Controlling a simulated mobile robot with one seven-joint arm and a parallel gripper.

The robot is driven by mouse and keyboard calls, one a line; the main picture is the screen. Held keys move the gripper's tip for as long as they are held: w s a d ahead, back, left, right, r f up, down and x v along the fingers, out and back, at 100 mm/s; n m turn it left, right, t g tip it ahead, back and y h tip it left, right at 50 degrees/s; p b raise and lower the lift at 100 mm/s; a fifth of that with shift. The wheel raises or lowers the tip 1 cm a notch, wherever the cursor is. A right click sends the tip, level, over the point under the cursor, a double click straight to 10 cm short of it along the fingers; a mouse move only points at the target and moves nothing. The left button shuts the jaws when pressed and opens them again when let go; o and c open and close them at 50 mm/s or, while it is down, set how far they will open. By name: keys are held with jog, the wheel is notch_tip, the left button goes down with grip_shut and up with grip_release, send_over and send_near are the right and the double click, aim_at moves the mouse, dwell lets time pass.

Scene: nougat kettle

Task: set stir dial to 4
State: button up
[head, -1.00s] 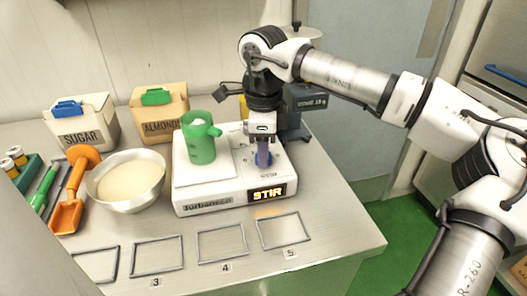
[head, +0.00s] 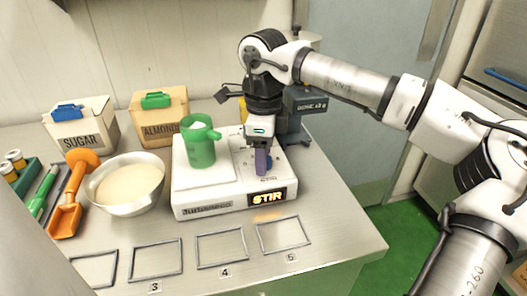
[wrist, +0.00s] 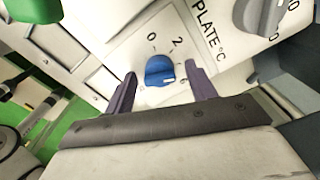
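A pale mark on the knob points to the lower right, roughly toward the 6 side. My gripper (wrist: 163,90) is open, its two purple fingers apart on either side of the dial with gaps visible. In the head view my gripper (head: 263,162) is low over the stirrer's right part, partly covering the dial. The display (head: 267,198) reads STIR.
A grey plate-temperature knob (wrist: 262,14) is close by. A green mug (head: 201,148) stands on the stirrer's plate. A bowl (head: 124,184) is to its left, and sugar and almond boxes stand behind. Empty frames (head: 221,249) lie on the counter in front.

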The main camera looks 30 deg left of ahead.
jog(key=shift+r, duration=0.1)
notch_tip(320, 180, up, 14)
dwell(0.5)
jog(key=shift+f, duration=0.2)
dwell(0.3)
